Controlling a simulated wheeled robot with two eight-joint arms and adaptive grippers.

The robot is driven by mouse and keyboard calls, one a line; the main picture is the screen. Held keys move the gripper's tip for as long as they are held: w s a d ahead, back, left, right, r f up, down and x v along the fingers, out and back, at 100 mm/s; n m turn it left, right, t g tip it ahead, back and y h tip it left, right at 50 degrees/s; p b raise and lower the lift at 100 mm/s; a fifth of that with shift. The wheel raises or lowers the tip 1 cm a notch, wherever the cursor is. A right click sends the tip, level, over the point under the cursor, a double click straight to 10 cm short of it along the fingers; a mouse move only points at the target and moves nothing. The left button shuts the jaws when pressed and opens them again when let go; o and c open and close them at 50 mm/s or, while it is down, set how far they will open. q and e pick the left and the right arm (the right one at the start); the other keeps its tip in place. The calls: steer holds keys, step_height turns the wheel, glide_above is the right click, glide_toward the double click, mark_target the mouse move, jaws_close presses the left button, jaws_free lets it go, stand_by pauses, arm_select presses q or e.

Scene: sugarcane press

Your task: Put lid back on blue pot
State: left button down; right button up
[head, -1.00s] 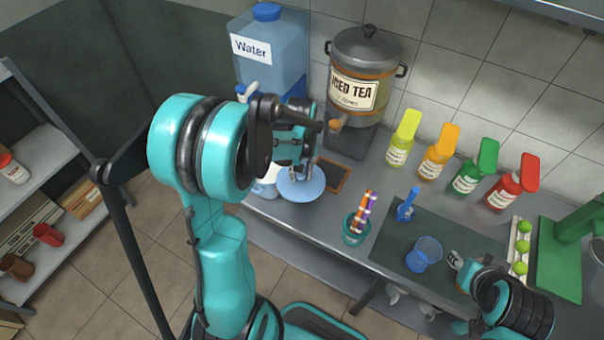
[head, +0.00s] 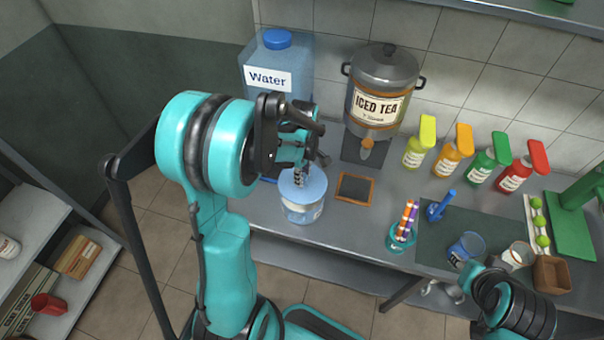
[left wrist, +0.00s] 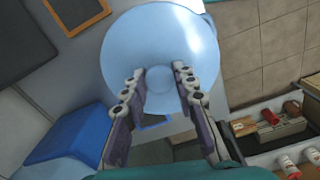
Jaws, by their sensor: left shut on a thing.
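The blue pot (head: 303,212) is a clear light-blue jar with a pale label, standing near the counter's front edge in the head view. Its round light-blue lid (head: 312,184) is at the top of the pot, lined up with it in the head view; I cannot tell whether it is fully seated. My left gripper (head: 299,176) is above the lid, shut on its knob. In the left wrist view the lid (left wrist: 128,45) fills the upper middle, with its knob between the fingers, and hides most of the pot. My right arm is at the lower right; its fingers are not clear.
The water dispenser (head: 283,62) stands behind my left gripper, and the iced tea urn (head: 383,75) is to its right. A small wood-framed board (head: 355,188) lies beside the pot. A cup of markers (head: 401,240) and a blue cup (head: 467,247) are further right.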

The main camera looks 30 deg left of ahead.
arm_select(q)
steer(key=shift+f+b, duration=2)
steer(key=shift+f, duration=0.8)
steer(key=shift+f+b, duration=0.15)
steer(key=shift+b, duration=0.4)
stand_by(0.3)
steer(key=c, duration=0.6)
jaws_free()
steer(key=shift+c, duration=0.2)
steer(key=shift+r+p, duration=2.6)
steer(key=shift+r, duration=1)
